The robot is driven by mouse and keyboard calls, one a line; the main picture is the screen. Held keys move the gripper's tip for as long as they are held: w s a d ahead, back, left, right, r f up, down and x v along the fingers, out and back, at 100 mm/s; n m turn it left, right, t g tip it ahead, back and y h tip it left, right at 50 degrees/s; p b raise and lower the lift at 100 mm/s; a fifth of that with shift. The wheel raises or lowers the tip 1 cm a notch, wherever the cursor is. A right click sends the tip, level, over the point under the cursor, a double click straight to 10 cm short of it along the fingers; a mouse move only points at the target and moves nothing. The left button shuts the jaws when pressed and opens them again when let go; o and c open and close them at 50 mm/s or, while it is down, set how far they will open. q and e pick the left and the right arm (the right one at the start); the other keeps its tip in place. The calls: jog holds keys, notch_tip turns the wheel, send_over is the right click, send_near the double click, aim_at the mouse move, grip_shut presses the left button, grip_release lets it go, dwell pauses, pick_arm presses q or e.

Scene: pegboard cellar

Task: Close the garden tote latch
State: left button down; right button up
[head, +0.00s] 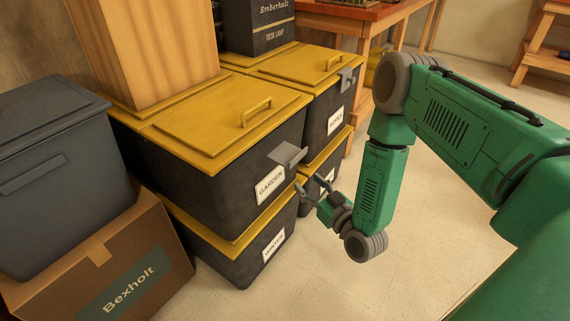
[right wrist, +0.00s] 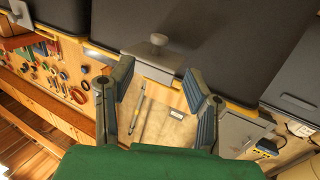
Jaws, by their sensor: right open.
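The garden tote (head: 210,175) is a black box with a yellow lid, labelled GARDEN, stacked on another tote. Its grey latch (head: 287,155) sticks out from the front under the lid edge, standing away from the wall rather than flat against it. My right gripper (head: 312,185) is just below and to the right of the latch, apart from it, with its fingers pointing at the tote front. In the right wrist view my right gripper (right wrist: 157,78) is open and empty, and a grey flap (right wrist: 150,64) with a round knob lies beyond the fingertips. My left gripper is not in view.
A lower tote (head: 265,250) stands under the garden tote, with another labelled stack close on the right. A wooden post or box (head: 150,50) rests on the lids. A grey bin (head: 50,180) on a cardboard box (head: 110,260) stands left. The floor (head: 330,285) in front is clear.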

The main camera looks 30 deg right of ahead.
aim_at(288, 163)
jog(key=w, duration=0.3)
jog(key=w+b, duration=0.1)
jog(key=w, duration=0.2)
jog(key=w+b, duration=0.1)
jog(key=w, duration=0.3)
jog(key=shift+d+f, duration=0.2)
jog(key=shift+d, duration=0.05)
jog(key=shift+w+a+r, duration=0.15)
jog(key=shift+w+a, duration=0.05)
jog(key=shift+a, duration=0.05)
grip_shut()
jog(key=shift+d, duration=0.1)
